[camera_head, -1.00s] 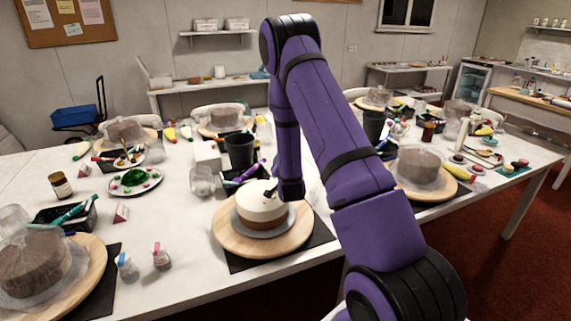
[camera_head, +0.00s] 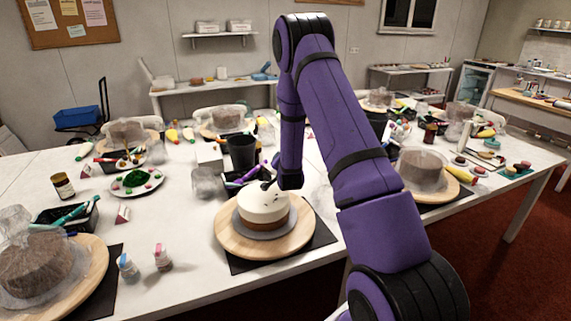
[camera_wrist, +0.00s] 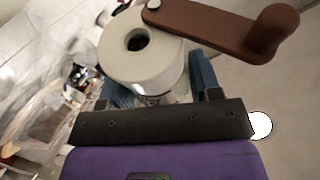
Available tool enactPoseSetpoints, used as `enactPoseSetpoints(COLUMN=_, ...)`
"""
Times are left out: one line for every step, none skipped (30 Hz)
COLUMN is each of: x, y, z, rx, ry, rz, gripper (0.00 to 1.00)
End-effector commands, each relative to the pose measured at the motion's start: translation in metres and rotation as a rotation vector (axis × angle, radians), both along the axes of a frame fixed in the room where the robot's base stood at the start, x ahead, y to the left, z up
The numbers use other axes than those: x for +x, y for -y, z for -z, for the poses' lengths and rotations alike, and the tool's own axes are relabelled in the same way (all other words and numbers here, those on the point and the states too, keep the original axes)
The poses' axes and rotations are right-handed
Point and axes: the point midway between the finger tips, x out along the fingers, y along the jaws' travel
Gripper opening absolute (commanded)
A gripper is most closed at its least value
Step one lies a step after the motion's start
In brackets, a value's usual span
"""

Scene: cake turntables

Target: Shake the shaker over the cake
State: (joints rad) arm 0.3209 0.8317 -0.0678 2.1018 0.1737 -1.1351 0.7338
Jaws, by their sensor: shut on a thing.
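The cake (camera_head: 263,208), with a white top and brown lower side, stands on a grey disc on the round wooden turntable (camera_head: 230,242). A few small dark specks show on its top. My gripper (camera_wrist: 165,90) is shut on a pale cylinder (camera_wrist: 140,62) with a hole in its top and a brown crank arm (camera_wrist: 225,25), which appears to be the shaker. In the head view my gripper end (camera_head: 290,181) is just above the cake's back right edge; the fingers and held thing are mostly hidden there.
A dark cup (camera_head: 242,152) and a tray of tools stand behind the cake. Wrapped cakes sit at left (camera_head: 40,262) and right (camera_head: 422,168).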

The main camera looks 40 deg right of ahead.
Motion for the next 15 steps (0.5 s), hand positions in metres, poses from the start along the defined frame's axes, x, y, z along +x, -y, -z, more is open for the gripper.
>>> enactPoseSetpoints(x=0.0, y=-0.0011, z=-0.0003, rx=-0.012, ry=0.003, rz=-0.001, gripper=0.19)
enactPoseSetpoints(x=-0.0001, y=-0.0016, z=-0.0006, rx=-0.022, ry=0.004, rz=-0.001, gripper=0.19)
enactPoseSetpoints(x=-0.0001, y=-0.0023, z=-0.0012, rx=-0.038, ry=0.007, rz=-0.002, gripper=0.19)
enactPoseSetpoints(x=-0.0001, y=-0.0028, z=-0.0018, rx=-0.049, ry=0.01, rz=-0.003, gripper=0.19)
enactPoseSetpoints(x=-0.0003, y=-0.0032, z=-0.0021, rx=-0.057, ry=0.011, rz=-0.002, gripper=0.19)
enactPoseSetpoints(x=-0.0005, y=-0.0032, z=-0.0027, rx=-0.067, ry=0.013, rz=-0.001, gripper=0.19)
enactPoseSetpoints(x=-0.0006, y=-0.0031, z=-0.003, rx=-0.072, ry=0.014, rz=-0.001, gripper=0.19)
enactPoseSetpoints(x=-0.0007, y=-0.003, z=-0.0032, rx=-0.074, ry=0.015, rz=-0.001, gripper=0.19)
enactPoseSetpoints(x=-0.0007, y=-0.0028, z=-0.0033, rx=-0.074, ry=0.015, rz=-0.001, gripper=0.19)
enactPoseSetpoints(x=-0.0007, y=-0.0028, z=-0.0034, rx=-0.074, ry=0.015, rz=-0.001, gripper=0.19)
enactPoseSetpoints(x=-0.0007, y=-0.0028, z=-0.0033, rx=-0.074, ry=0.015, rz=-0.001, gripper=0.19)
enactPoseSetpoints(x=-0.0007, y=-0.0029, z=-0.0033, rx=-0.074, ry=0.015, rz=-0.001, gripper=0.19)
enactPoseSetpoints(x=-0.0007, y=-0.0029, z=-0.0033, rx=-0.072, ry=0.015, rz=-0.001, gripper=0.19)
enactPoseSetpoints(x=-0.0007, y=-0.0027, z=-0.0036, rx=-0.073, ry=0.016, rz=0.0, gripper=0.19)
enactPoseSetpoints(x=-0.0004, y=-0.0014, z=-0.0047, rx=-0.073, ry=0.016, rz=0.0, gripper=0.19)
